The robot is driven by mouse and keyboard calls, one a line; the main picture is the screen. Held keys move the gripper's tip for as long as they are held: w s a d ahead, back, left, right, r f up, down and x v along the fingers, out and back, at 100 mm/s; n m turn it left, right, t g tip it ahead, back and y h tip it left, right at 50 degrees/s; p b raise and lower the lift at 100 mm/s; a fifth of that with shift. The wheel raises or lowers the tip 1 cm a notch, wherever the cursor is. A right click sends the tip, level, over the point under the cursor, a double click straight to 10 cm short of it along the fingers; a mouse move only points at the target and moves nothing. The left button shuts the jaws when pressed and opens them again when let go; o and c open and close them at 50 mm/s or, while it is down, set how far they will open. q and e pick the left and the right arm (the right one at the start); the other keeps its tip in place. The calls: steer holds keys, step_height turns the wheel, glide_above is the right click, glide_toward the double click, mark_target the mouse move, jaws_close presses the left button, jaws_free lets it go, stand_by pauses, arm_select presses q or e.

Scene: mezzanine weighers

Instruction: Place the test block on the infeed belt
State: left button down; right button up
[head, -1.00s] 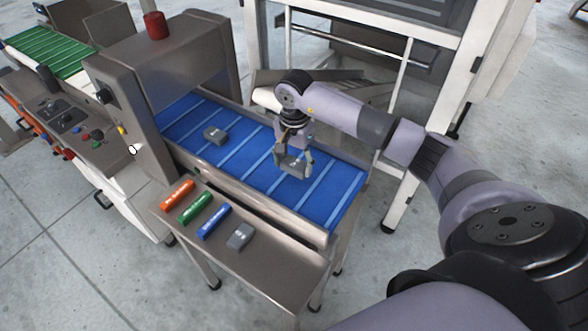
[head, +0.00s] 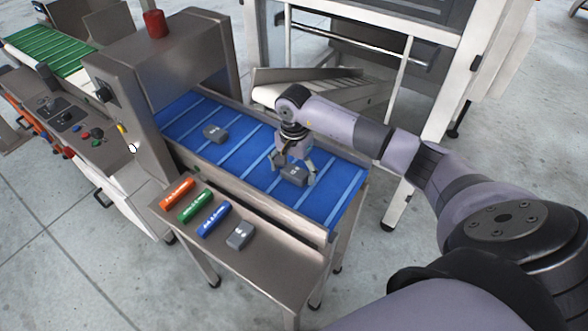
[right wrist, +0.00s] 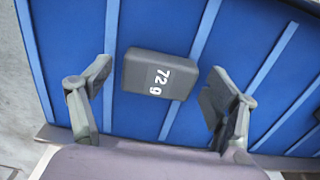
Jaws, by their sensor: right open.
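A grey block marked "72 g" (right wrist: 161,74) lies on the blue infeed belt (head: 333,196). In the head view this block (head: 294,175) is near the belt's right end. My right gripper (head: 293,170) is over the belt with its fingers spread on either side of the block. The right wrist view shows the open gripper (right wrist: 158,92) with a gap between the block and each finger. My left gripper is not in view.
Another grey block (head: 214,133) is farther left on the belt. The steel side shelf (head: 275,270) holds an orange bar (head: 177,193), a green bar (head: 194,206), a blue bar (head: 214,219) and a grey block (head: 239,235). A grey machine housing (head: 165,65) spans the belt's left end.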

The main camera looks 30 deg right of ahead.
mark_target(294, 172)
steer(key=shift+r+p, duration=0.25)
steer(key=shift+p, duration=0.1)
step_height(294, 172, up, 12)
steer(key=b, duration=0.2)
steer(key=shift+f, duration=0.15)
stand_by(0.4)
